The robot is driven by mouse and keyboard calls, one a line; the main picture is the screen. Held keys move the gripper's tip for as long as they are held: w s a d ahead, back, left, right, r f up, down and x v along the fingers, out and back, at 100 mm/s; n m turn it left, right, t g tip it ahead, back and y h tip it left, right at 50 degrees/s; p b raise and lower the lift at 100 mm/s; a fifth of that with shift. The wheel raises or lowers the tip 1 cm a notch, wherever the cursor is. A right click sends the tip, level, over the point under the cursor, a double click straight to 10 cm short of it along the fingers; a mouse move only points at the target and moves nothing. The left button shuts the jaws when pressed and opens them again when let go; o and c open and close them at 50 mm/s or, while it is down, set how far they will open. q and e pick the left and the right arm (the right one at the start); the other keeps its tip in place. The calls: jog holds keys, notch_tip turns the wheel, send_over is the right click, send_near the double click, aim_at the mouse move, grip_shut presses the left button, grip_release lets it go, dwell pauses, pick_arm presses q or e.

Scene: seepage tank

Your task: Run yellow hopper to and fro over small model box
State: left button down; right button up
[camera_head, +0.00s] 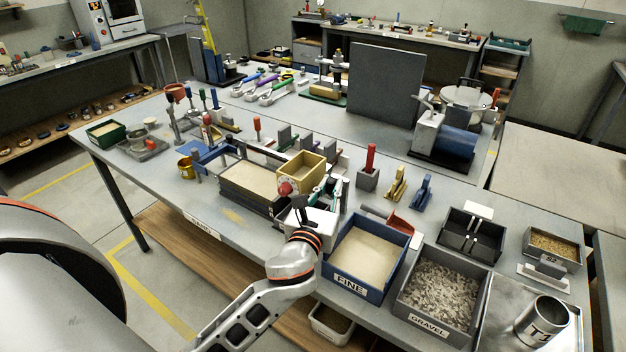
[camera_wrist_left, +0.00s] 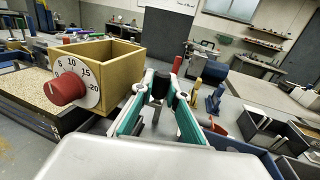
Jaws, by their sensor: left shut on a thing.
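The yellow hopper (camera_head: 306,168) is an open-topped box with a red knob and a white numbered dial on its front. It stands over the right part of the small model box (camera_head: 243,199), a dark-walled box filled with pale sand. In the left wrist view the hopper (camera_wrist_left: 118,62) is left of the fingers, with sand in the model box (camera_wrist_left: 28,88) beyond its left side. My left gripper (camera_head: 336,186) is at the hopper's right side. Its teal-edged fingers (camera_wrist_left: 160,88) are closed together there; the gripped part is mostly hidden. My right gripper is not in view.
A blue FINE sand bin (camera_head: 336,284) and a grey GRAVEL bin (camera_head: 403,306) stand to the right. A red-handled tool (camera_head: 369,163) and yellow and blue blocks stand behind.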

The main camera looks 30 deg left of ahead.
pick_arm(q)
jog(key=shift+s+d+f, duration=0.1)
jog(key=shift+d+f, duration=0.05)
jog(key=shift+d, duration=0.85)
jog(key=shift+s+d+f, duration=0.1)
jog(key=shift+d+f, duration=0.05)
jog(key=shift+d, duration=0.8)
jog(key=c, duration=2)
grip_release()
jog(key=shift+d+r, duration=0.15)
jog(key=shift+o, duration=0.2)
jog(key=s+d, duration=0.2)
jog(key=s, duration=0.9)
jog(key=shift+s, duration=0.4)
